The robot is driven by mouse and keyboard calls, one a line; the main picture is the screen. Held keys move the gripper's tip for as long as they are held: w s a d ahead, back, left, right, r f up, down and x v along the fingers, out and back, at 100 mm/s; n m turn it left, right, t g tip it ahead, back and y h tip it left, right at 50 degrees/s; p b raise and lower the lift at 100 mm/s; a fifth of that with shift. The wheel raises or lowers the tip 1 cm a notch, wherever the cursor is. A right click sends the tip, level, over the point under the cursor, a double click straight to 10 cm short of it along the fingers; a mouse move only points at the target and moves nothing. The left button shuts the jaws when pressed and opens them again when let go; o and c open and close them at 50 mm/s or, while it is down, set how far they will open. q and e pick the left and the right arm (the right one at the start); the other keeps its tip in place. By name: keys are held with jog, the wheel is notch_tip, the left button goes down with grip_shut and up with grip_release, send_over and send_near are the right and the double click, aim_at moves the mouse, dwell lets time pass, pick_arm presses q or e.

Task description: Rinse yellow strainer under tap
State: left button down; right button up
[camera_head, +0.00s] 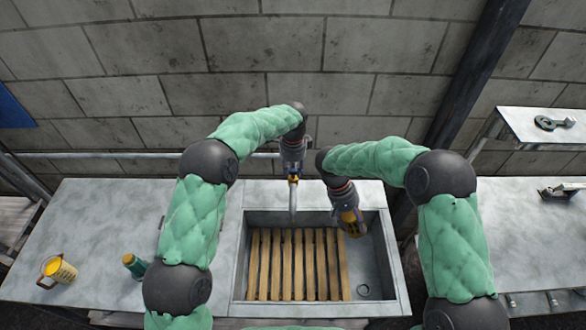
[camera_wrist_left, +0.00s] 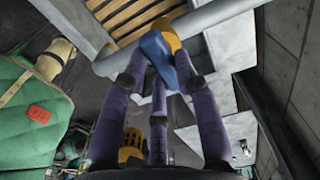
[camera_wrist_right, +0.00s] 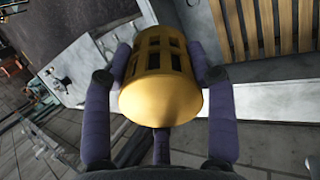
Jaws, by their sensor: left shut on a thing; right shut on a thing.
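The yellow strainer (camera_head: 352,220), a cup with square openings, hangs over the right part of the sink (camera_head: 397,285). My right gripper (camera_head: 345,203) is shut on it; the right wrist view shows the fingers on both sides of the strainer (camera_wrist_right: 160,85). The tap (camera_head: 292,205) stands at the back of the sink, its grey spout left of the strainer and apart from it. My left gripper (camera_head: 293,170) is shut on the tap's blue handle (camera_wrist_left: 157,48), beside a yellow part (camera_wrist_left: 165,30). I cannot make out any water stream.
A wooden slatted rack (camera_head: 292,262) lies in the left and middle of the sink; a small dark ring (camera_head: 363,290) is at its right. A yellow jug (camera_head: 58,270) and a green bottle (camera_head: 134,265) stand on the left counter. A grey pipe (camera_head: 130,155) runs along the wall.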

aim_at(293, 170)
pick_arm(q)
jog(key=c, duration=0.9)
grip_release()
jog(key=shift+c, duration=0.2)
notch_tip(293, 170, up, 12)
